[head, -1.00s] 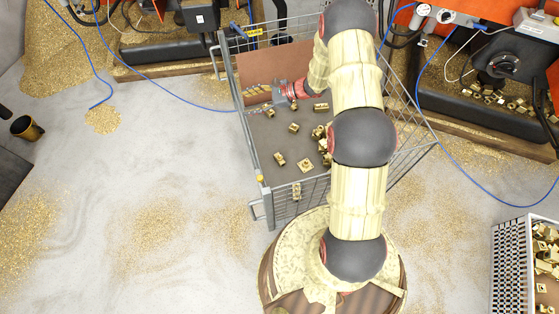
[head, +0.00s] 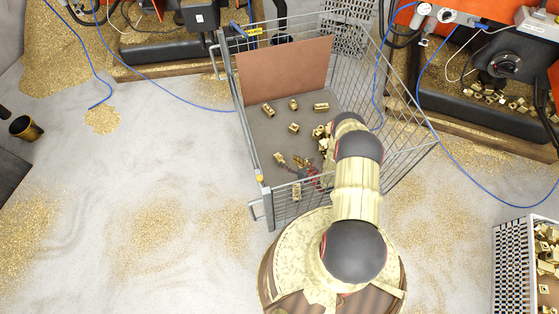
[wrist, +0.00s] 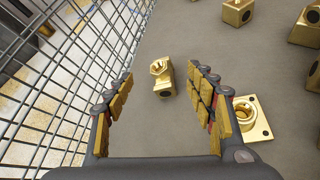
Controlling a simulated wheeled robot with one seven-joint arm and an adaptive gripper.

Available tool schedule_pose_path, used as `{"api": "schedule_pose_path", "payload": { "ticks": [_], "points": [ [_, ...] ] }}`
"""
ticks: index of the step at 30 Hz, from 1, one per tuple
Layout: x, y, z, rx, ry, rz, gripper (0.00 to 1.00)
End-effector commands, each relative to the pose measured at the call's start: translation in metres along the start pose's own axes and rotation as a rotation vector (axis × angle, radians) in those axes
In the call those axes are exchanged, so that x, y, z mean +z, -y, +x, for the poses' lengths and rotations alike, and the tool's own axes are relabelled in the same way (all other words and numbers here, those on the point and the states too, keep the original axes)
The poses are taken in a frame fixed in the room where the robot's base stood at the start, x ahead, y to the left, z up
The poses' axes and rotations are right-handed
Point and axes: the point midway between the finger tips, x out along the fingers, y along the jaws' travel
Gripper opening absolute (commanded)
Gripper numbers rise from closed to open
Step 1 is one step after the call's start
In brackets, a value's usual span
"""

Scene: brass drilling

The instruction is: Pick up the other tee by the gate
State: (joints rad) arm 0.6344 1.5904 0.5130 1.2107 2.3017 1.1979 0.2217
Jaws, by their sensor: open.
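A small brass tee-like fitting (wrist: 162,77) lies on the grey cage floor in the wrist view. It sits ahead of my gripper (wrist: 162,73), between the lines of the two spread fingers, with no visible contact. It seems to be the fitting (head: 280,158) near the cage's left side in the head view. My gripper (head: 309,178) is open and empty, low inside the near end of the cage. Another brass fitting (head: 297,190) shows close to the near mesh wall. A square-flanged fitting (wrist: 247,117) lies beside the right finger, partly hidden.
The wire mesh wall (wrist: 75,65) runs close along the left finger. More brass fittings (wrist: 237,12) lie ahead and to the right. A red-brown panel (head: 287,70) stands at the cage's far end. The floor around the fitting ahead is clear.

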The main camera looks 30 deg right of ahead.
Motion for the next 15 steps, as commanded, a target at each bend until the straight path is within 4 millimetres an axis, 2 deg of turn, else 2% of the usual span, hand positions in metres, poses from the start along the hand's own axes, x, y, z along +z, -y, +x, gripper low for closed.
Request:
{"api": "schedule_pose_path", "payload": {
  "ticks": [3,15],
  "points": [
    [-0.009,0.003,0.003,-0.015,0.000,0.013,0.55],
    [-0.013,0.003,0.039,-0.014,-0.001,0.014,0.55]
  ]
}}
